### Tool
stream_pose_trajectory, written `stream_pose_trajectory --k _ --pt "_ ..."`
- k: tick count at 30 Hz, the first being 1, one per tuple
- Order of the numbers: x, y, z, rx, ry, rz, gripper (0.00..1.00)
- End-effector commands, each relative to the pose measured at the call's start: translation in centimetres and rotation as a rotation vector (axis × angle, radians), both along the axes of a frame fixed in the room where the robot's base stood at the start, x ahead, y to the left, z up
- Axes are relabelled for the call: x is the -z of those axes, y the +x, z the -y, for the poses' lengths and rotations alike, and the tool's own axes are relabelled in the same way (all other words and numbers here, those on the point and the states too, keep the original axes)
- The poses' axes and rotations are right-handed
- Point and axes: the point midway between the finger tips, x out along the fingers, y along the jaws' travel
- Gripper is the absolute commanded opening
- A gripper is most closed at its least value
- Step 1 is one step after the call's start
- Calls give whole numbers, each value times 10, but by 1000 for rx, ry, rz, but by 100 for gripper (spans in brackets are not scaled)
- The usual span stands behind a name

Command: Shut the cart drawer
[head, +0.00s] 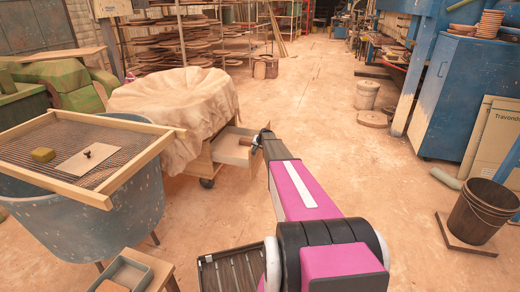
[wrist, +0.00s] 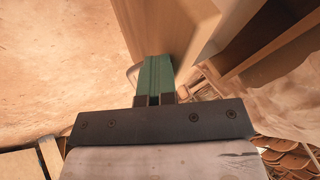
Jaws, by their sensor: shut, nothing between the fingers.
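The cart (head: 205,160) is a wooden one on dark casters, covered by a draped beige cloth. Its drawer (head: 232,151) sticks out on the right side, open, with its inside visible from above. My gripper (head: 256,141) is at the outer end of the drawer, close to its front. In the wrist view my green fingers (wrist: 158,77) are together with nothing between them. They point at a brown wooden panel (wrist: 165,28), which looks like the drawer front. Whether they touch it I cannot tell. A thin pale curved piece beside the fingers may be a handle.
A blue tub (head: 100,215) with a wood-framed screen (head: 140,168) stands left of the cart. A dark bucket (head: 478,212) and a blue cabinet (head: 470,100) are at the right. The floor (head: 320,130) right of the drawer is clear.

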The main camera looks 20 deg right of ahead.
Motion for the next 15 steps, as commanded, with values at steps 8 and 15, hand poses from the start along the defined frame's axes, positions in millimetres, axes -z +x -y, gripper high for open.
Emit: stream_pose_trajectory --k 8,15 --pt "1 43 -60 -4 1 2 0" --pt "1 81 -116 -3 1 1 0"
